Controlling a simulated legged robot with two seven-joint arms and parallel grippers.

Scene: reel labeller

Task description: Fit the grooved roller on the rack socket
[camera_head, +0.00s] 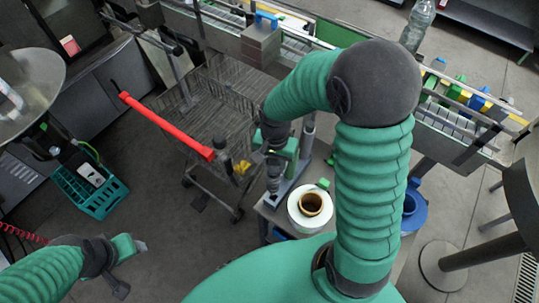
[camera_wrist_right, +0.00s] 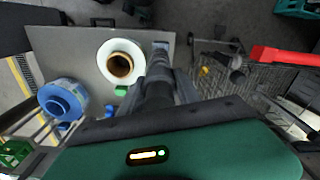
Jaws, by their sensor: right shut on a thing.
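My right gripper (camera_head: 274,160) is shut on a dark, slim piece that looks like the grooved roller (camera_head: 273,182), hanging below it. The roller also shows in the right wrist view (camera_wrist_right: 157,88), between the fingers and pointing away from the camera. Its lower end is over or beside a grey metal bracket (camera_head: 291,185) at the table's edge; I cannot tell whether they touch. I cannot make out the rack socket for certain. My left gripper (camera_head: 138,246) is at the lower left over the floor, away from the table; its jaws are too small to judge.
A white reel (camera_head: 311,205) with a brown core and a blue reel (camera_head: 412,207) stand on the small grey table (camera_wrist_right: 82,62). A shopping cart with a red handle (camera_head: 165,125) is to the left. A conveyor (camera_head: 455,125) runs behind. A teal crate (camera_head: 90,190) is far left.

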